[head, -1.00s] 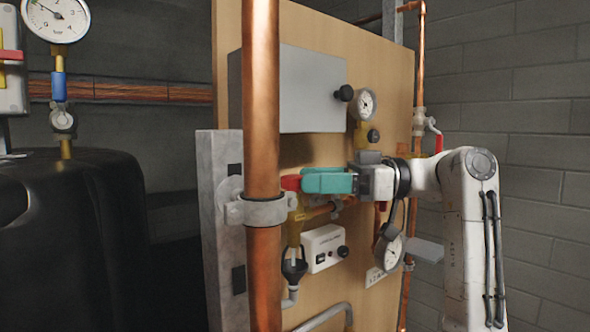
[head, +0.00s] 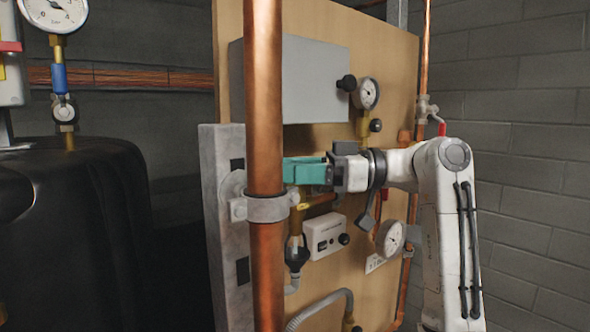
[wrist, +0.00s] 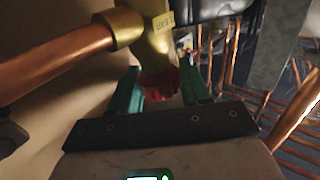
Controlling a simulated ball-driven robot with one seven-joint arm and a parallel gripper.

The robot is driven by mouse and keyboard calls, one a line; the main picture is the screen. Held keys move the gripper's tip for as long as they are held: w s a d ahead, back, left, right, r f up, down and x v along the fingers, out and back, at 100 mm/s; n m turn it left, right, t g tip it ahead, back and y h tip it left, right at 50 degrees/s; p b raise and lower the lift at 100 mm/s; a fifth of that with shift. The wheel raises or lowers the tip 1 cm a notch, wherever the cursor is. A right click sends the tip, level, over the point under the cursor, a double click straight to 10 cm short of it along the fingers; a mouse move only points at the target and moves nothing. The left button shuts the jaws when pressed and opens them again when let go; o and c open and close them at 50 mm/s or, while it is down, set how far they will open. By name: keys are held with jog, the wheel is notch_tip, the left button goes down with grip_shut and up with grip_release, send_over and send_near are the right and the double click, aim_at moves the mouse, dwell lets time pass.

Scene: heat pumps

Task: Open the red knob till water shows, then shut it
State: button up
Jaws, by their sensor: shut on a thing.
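My gripper (head: 303,171), with teal fingers, reaches left across the board and ends just behind the tall copper pipe. In the wrist view the red knob (wrist: 158,86) sits between the two teal fingers, under a brass valve body (wrist: 150,45). The fingers are shut on the knob. In the head view the knob is hidden by the fingers and the pipe. Below the gripper, the brass outlet (head: 296,222) points down at a black funnel (head: 297,251). I cannot make out any water there.
The tall copper pipe (head: 264,110) with its grey clamp (head: 268,208) stands in front of the board's left edge. A grey box (head: 315,85) is above the gripper. A white control box (head: 324,236) and a gauge (head: 391,236) are below it.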

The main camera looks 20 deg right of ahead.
jog(key=shift+f+t+b, duration=0.1)
jog(key=shift+t+b, duration=0.2)
jog(key=shift+t, duration=0.1)
jog(key=shift+c, duration=0.2)
jog(key=shift+f+m+t+h+b, duration=0.1)
jog(key=shift+m+t+h+b, duration=0.7)
jog(key=shift+m+t, duration=0.3)
jog(key=m+t+h+b, duration=0.1)
jog(key=m+t+h, duration=0.2)
jog(key=t, duration=0.1)
jog(key=shift+b, duration=0.3)
jog(key=m+t+h, duration=0.1)
jog(key=m+h, duration=0.1)
jog(key=m+t+h, duration=0.2)
jog(key=h, duration=0.1)
jog(key=shift+a+r, duration=0.1)
jog(key=shift+r, duration=0.1)
jog(key=shift+m+t+h, duration=0.8)
jog(key=shift+m+h, duration=0.8)
jog(key=shift+h, duration=1.2)
jog(key=o, duration=0.7)
